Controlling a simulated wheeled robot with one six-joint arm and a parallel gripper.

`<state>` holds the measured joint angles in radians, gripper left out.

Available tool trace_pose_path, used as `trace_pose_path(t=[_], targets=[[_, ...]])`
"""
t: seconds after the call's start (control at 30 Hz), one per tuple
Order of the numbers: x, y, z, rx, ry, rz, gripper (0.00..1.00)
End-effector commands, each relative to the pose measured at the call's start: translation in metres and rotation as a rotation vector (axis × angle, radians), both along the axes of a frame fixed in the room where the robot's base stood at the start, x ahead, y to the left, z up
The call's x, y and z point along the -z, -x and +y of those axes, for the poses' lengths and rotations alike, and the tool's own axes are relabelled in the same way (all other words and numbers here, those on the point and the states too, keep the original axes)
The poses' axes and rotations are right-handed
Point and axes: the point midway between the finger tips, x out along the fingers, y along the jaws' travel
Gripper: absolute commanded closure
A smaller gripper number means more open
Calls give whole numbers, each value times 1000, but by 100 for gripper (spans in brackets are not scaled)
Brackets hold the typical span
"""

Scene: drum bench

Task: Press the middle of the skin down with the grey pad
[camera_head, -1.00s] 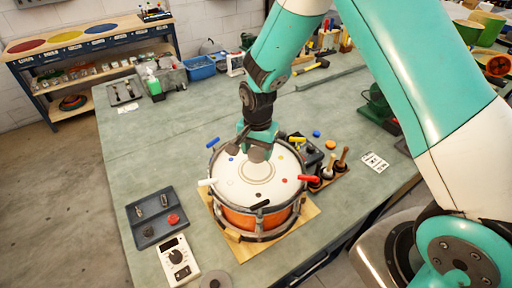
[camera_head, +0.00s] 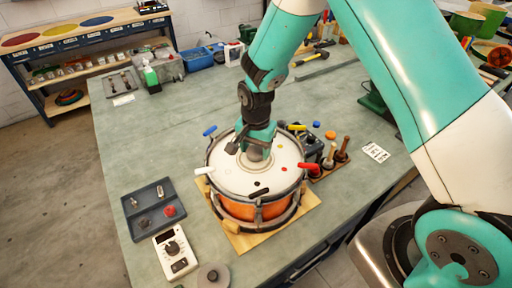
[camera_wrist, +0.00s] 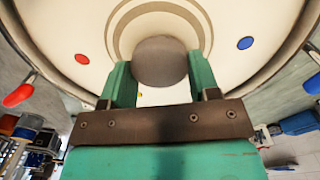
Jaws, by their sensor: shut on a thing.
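The drum stands upright with an orange shell (camera_head: 240,211) and a cream skin (camera_head: 232,180) facing up. My gripper (camera_head: 257,147) is over the skin's middle, pointing down. It is shut on the round grey pad (camera_head: 256,154). In the wrist view the pad (camera_wrist: 160,62) sits between the two green fingers and covers the centre of the rings drawn on the skin (camera_wrist: 215,75). The pad is very low over the skin; I cannot tell whether it touches. A red dot (camera_wrist: 82,58) and a blue dot (camera_wrist: 245,43) lie on the skin either side.
Handles in white (camera_head: 204,170), red (camera_head: 307,168), blue (camera_head: 210,130) and yellow (camera_head: 297,127) stick out around the rim. The drum rests on a wooden board (camera_head: 308,203). A dark tray (camera_head: 135,212) and a white meter (camera_head: 175,252) stand left. Upright wooden-handled tools (camera_head: 343,148) stand right.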

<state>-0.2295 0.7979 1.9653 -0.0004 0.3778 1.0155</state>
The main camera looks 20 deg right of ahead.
Motion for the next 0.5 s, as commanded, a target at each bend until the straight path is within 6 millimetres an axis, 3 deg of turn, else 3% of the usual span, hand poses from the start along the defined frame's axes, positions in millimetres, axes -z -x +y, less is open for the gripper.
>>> trace_pose_path(t=[0.5], targets=[[8,0,0,0,0,0,71]])
